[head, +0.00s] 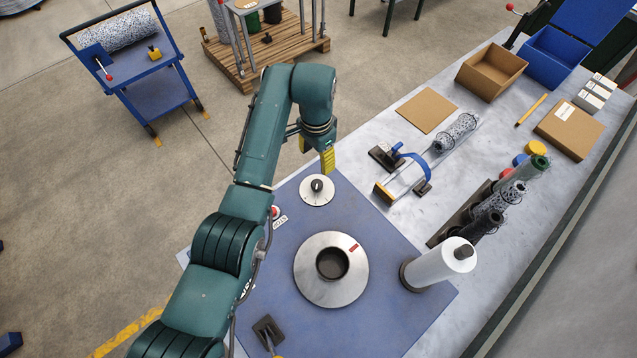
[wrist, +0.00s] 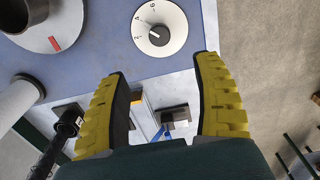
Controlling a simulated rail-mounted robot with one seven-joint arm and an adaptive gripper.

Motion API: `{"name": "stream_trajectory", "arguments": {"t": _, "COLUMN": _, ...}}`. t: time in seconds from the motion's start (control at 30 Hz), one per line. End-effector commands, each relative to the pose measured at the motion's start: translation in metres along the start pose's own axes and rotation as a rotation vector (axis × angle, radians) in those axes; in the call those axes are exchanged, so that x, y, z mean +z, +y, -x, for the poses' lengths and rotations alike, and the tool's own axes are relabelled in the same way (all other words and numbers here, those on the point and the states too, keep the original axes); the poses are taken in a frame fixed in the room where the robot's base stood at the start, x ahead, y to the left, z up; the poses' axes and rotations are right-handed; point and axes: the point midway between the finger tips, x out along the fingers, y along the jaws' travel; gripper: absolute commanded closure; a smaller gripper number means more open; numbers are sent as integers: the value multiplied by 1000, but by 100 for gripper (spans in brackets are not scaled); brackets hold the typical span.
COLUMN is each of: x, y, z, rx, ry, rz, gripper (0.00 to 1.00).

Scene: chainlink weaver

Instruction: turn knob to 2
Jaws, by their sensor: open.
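The knob (head: 317,186) is a small black grip on a round white dial plate, set in the blue panel. In the wrist view the knob (wrist: 158,37) sits at the top middle, with printed figures including 2, 4 and 6 along the dial's left and upper edge. A small white mark shows on the knob; I cannot tell exactly which figure it points to. My gripper (head: 316,161) is just behind the dial in the head view. Its two yellow fingers (wrist: 162,68) are spread apart, empty and clear of the knob.
A metal disc with a dark central hole (head: 345,291) lies nearer on the blue panel. A red button (head: 276,212) is left of the dial. A white roll (head: 437,266) stands at right. A blue-handled tool (head: 405,165) lies behind right.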

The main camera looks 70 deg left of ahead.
Motion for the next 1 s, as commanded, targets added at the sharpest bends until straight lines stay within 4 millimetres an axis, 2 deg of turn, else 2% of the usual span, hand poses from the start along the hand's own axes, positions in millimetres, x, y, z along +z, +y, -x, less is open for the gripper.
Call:
{"name": "stream_trajectory", "arguments": {"t": 0.4, "x": 0, "y": 1, "z": -102, "rx": 1, "ry": -2, "rz": 0, "gripper": 33}}
{"name": "stream_trajectory", "arguments": {"t": 0.6, "x": 0, "y": 1, "z": -138, "rx": 0, "ry": 0, "rz": 1, "gripper": 33}}
{"name": "stream_trajectory", "arguments": {"t": 0.73, "x": -1, "y": 0, "z": -147, "rx": -2, "ry": 2, "rz": 1, "gripper": 33}}
{"name": "stream_trajectory", "arguments": {"t": 1.0, "x": -1, "y": 0, "z": -148, "rx": -2, "ry": 2, "rz": 1, "gripper": 35}}
